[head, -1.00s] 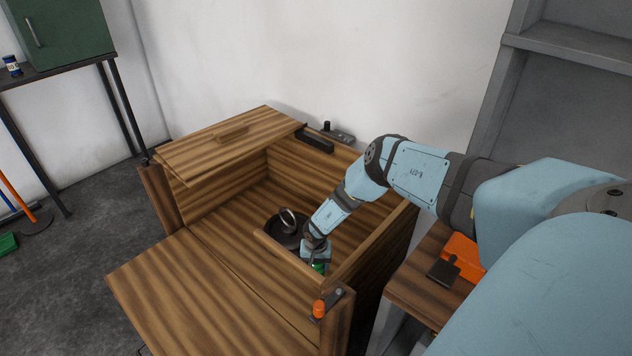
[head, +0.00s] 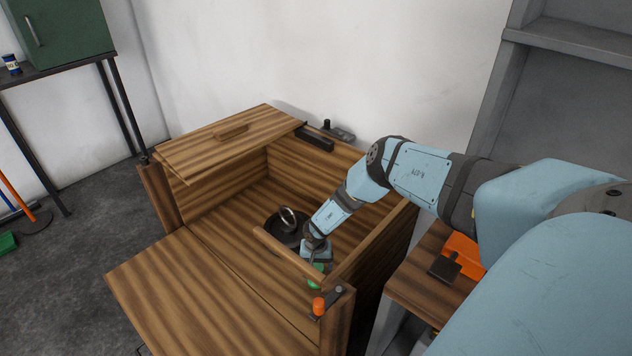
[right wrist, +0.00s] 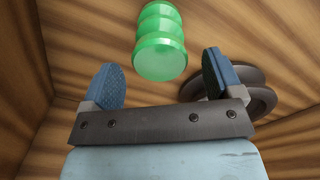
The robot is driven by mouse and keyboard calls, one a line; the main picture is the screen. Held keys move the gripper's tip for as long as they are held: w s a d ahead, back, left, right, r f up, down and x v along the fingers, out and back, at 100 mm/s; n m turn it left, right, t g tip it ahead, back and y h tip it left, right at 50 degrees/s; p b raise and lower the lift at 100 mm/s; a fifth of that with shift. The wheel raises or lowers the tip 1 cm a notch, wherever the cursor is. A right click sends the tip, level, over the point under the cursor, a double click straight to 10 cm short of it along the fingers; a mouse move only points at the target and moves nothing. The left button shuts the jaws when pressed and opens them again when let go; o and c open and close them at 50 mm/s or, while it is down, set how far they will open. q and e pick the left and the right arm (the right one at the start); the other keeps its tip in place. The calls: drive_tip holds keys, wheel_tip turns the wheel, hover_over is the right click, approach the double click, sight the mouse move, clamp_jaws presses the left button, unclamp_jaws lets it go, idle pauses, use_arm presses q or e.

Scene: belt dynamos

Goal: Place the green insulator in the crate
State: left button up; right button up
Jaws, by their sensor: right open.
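The green insulator (head: 314,282) is inside the wooden crate (head: 232,286), near its front right corner and partly hidden by my right gripper (head: 316,264). In the right wrist view, the ribbed, glossy insulator (right wrist: 161,45) shows just beyond and between the blue fingers of my right gripper (right wrist: 160,66). A gap shows on both sides of it, and the fingers are open. I cannot tell whether the insulator touches the crate floor. My left gripper is not in view.
A dark round part with a metal ring (head: 288,217) lies in the crate beside my gripper. A wooden bar crosses the crate's front. A lid panel (head: 205,152) covers its back left.

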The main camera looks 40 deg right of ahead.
drive_tip(key=shift+r, duration=0.1)
drive_tip(key=shift+r+p, duration=0.25)
drive_tip(key=shift+p, duration=0.05)
use_arm(q)
drive_tip(key=p, duration=0.2)
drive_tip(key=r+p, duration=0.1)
drive_tip(key=p, duration=0.1)
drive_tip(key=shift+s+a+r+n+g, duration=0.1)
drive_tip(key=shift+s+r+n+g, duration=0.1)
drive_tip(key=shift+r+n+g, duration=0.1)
use_arm(e)
wheel_tip(320, 180, up, 13)
drive_tip(key=shift+f, duration=0.2)
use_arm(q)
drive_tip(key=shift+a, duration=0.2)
